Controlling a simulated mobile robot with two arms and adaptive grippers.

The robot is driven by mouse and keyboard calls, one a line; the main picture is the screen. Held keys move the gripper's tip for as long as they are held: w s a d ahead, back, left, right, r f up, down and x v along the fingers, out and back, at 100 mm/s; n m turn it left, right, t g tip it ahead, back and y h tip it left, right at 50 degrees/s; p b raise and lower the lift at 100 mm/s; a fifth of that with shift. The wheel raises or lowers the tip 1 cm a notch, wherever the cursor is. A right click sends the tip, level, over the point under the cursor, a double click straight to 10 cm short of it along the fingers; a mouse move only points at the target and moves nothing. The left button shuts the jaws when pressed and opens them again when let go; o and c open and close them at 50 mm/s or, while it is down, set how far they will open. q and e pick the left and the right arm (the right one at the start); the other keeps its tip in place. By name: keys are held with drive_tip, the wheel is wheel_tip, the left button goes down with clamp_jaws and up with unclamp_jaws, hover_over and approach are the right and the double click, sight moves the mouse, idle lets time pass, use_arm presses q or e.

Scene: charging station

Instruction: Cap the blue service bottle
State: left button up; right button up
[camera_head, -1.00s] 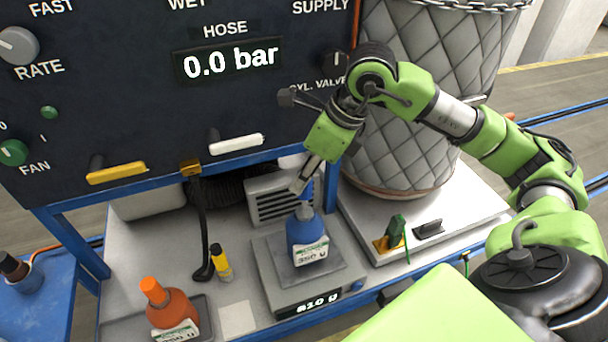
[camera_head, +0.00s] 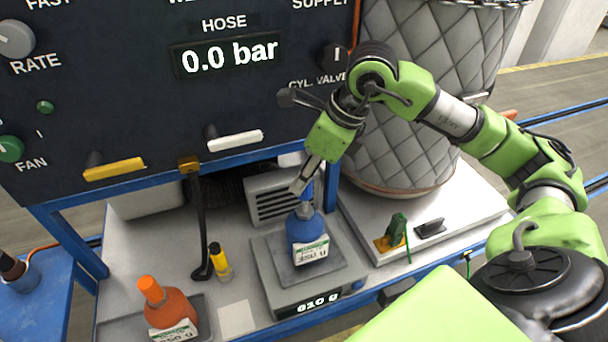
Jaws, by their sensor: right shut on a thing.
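The blue service bottle (camera_head: 307,229) stands upright on the scale (camera_head: 290,279), with a white label on its front. The fingers partly hide the cap. I cannot tell whether the cap is seated on the neck or just touching it. My left gripper is not in view.
An orange-capped bottle (camera_head: 168,304) stands in a tray at the front left. A yellow tube (camera_head: 219,262) stands left of the scale. A green-handled item (camera_head: 394,231) is on the white platform (camera_head: 470,215) at right. The control panel (camera_head: 110,90) rises behind.

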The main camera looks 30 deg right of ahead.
sight(304, 192)
drive_tip(key=shift+f+b, duration=2.1)
drive_tip(key=shift+f, duration=0.2)
drive_tip(key=o, duration=1)
drive_tip(key=shift+r, duration=0.2)
drive_tip(key=v, duration=1.1)
drive_tip(key=shift+s+d+r, duration=0.1)
drive_tip(key=shift+s+r, duration=0.1)
drive_tip(key=shift+r, duration=0.15)
